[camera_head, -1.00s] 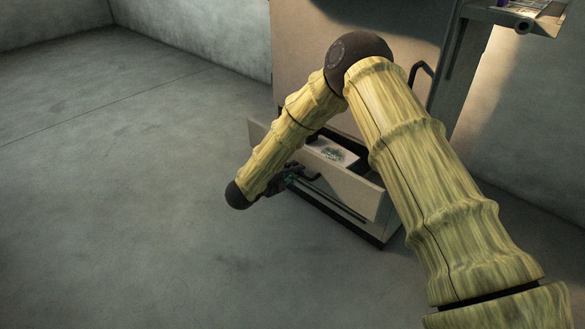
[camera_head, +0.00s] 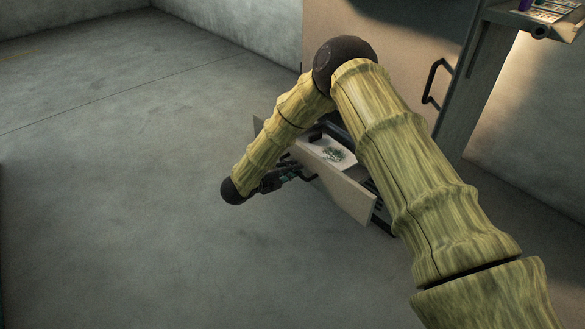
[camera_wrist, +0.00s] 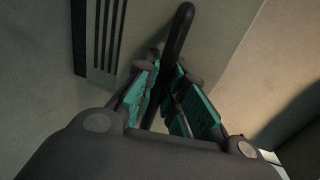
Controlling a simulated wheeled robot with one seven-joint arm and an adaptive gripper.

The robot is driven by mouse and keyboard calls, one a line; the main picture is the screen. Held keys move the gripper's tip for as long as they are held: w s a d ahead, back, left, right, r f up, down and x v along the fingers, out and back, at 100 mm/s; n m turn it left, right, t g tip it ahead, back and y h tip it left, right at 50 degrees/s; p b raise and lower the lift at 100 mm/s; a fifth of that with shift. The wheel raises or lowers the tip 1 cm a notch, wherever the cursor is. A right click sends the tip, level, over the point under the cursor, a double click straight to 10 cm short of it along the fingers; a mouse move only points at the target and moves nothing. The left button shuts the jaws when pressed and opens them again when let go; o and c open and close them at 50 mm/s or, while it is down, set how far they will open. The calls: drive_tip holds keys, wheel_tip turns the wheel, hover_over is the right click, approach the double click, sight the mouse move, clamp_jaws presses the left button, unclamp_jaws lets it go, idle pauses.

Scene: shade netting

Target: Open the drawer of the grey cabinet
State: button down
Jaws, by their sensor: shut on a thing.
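The grey cabinet (camera_head: 395,50) stands at the upper right in the head view. Its low drawer (camera_head: 345,192) is pulled out, and things lie inside it. The handle's upper end sticks out beyond the fingers. In the head view only a bit of the handle (camera_head: 308,178) shows.
A white item with a greenish print (camera_head: 335,153) lies in the drawer. A dark door handle (camera_head: 435,82) sticks out above. A shelf with small items (camera_head: 540,14) is at the top right. The floor (camera_head: 120,190) to the left is clear.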

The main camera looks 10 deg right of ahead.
drive_tip(key=shift+w, duration=0.1)
drive_tip(key=c, duration=1.5)
unclamp_jaws()
drive_tip(key=shift+d, duration=0.1)
drive_tip(key=v, duration=1.2)
